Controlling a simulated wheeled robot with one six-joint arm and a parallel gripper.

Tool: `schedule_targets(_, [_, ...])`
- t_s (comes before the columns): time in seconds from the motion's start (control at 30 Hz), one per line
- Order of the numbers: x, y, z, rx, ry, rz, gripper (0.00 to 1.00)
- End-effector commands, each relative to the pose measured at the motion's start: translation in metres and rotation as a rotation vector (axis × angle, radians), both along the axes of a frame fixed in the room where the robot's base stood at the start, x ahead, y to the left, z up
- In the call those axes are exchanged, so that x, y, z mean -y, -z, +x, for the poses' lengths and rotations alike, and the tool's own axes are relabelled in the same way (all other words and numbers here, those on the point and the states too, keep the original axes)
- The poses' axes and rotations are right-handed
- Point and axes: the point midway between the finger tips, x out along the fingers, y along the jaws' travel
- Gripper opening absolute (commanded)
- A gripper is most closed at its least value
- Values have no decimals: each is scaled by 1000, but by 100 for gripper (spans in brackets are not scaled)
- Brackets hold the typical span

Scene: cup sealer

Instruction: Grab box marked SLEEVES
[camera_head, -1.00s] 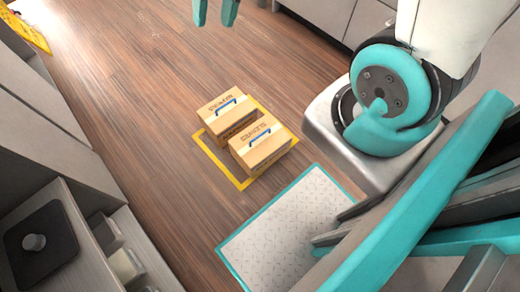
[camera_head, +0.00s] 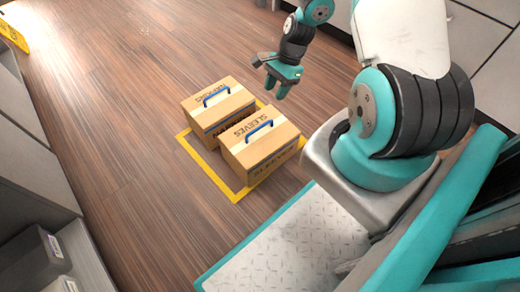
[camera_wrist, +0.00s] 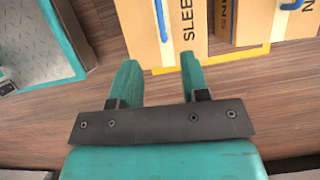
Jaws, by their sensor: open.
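The box marked SLEEVES (camera_head: 262,150) is a brown carton with a blue handle on top. It stands on the wood floor in a yellow taped square, the nearer of two boxes in the head view.
A second carton with a blue handle (camera_head: 205,112) stands close beside it; it is also partly seen in the wrist view (camera_wrist: 250,22). Yellow tape (camera_head: 215,180) borders both. A teal-edged grey plate (camera_head: 290,250) lies nearer. Cabinets line the left. Open wood floor lies beyond and left.

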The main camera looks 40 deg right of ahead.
Motion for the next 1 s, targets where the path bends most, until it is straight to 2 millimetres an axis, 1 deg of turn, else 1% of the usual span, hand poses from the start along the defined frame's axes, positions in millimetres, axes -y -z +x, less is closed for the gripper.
schedule_targets(0.03, [-6, 17, -1, -4, -4, 2, 42])
schedule_targets(0.1, [-12, 33, 0, -3, -3, 2, 42])
schedule_targets(0.2, [-21, 55, 0, -2, -5, 2, 42])
schedule_targets(0.33, [-32, 78, 1, -1, -6, 1, 42])
schedule_targets(0.43, [-37, 90, 1, -2, -5, 1, 42])
schedule_targets(0.67, [-42, 98, 1, 0, -5, 0, 42])
schedule_targets(0.73, [-44, 103, 1, 0, -7, 1, 42])
schedule_targets(1.0, [-59, 136, 1, 0, -7, 1, 42])
